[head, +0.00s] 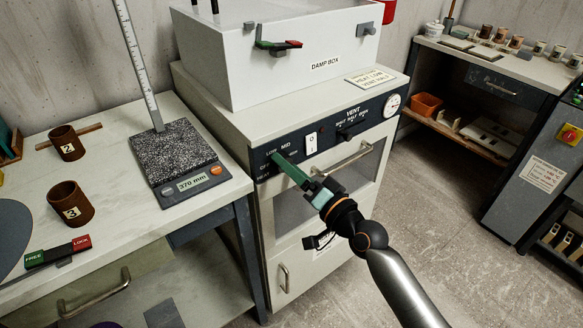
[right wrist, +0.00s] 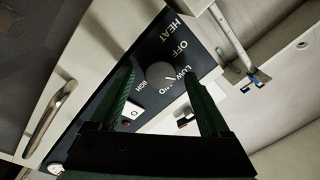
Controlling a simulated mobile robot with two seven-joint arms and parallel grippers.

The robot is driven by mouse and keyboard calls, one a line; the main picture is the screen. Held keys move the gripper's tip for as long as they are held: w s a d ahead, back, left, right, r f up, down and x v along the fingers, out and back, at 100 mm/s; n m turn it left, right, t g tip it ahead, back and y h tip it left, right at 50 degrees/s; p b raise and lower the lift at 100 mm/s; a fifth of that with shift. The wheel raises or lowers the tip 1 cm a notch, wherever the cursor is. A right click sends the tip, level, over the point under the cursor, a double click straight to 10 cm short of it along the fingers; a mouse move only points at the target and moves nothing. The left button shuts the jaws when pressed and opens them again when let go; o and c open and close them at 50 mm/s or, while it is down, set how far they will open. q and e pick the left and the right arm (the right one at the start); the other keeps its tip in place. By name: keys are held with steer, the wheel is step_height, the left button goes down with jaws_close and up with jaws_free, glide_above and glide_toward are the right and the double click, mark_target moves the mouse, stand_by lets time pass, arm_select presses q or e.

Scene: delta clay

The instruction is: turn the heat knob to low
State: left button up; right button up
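The heat knob (right wrist: 158,75) is a round grey knob on the dark control panel (right wrist: 100,105). The words HEAT, OFF, LOW, MID and HIGH are printed around it in the right wrist view. Which mark the knob points at is too small to tell surely. My right gripper (right wrist: 160,78) is open, its two green fingers apart with the knob showing between their tips. I cannot tell whether they touch it. In the head view my right gripper (head: 279,161) reaches the panel's left end and hides the knob. My left gripper is not in view.
The white damp box (head: 290,65) stands on the cabinet above the panel. Beside the knob are a white switch (head: 311,143), a vent control (head: 352,128) and a gauge (head: 392,104). The oven door handle (head: 345,160) sticks out below. A scale (head: 178,165) stands on the left table.

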steer(key=r+v, duration=0.1)
steer(key=v, duration=1.1)
steer(key=shift+s+d+f, duration=0.2)
steer(key=shift+s+f, duration=0.05)
steer(key=shift+f, duration=0.25)
steer(key=s+d+f+n+g+h, duration=0.35)
steer(key=s+f, duration=0.45)
steer(key=f, duration=0.4)
steer(key=s+d+f+n+g+h, duration=0.2)
steer(key=s+f+h, duration=0.45)
steer(key=f, duration=0.65)
arm_select(q)
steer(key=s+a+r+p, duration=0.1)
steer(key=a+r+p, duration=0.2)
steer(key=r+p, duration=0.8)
steer(key=p, duration=0.4)
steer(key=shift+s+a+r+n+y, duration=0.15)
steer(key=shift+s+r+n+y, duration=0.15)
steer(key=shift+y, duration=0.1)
arm_select(e)
steer(key=s+d+r, duration=0.3)
steer(key=r, duration=0.8)
steer(key=shift+s+r+m+y, duration=0.25)
steer(key=shift+r+m+y, duration=0.05)
steer(key=shift+m+y, duration=0.15)
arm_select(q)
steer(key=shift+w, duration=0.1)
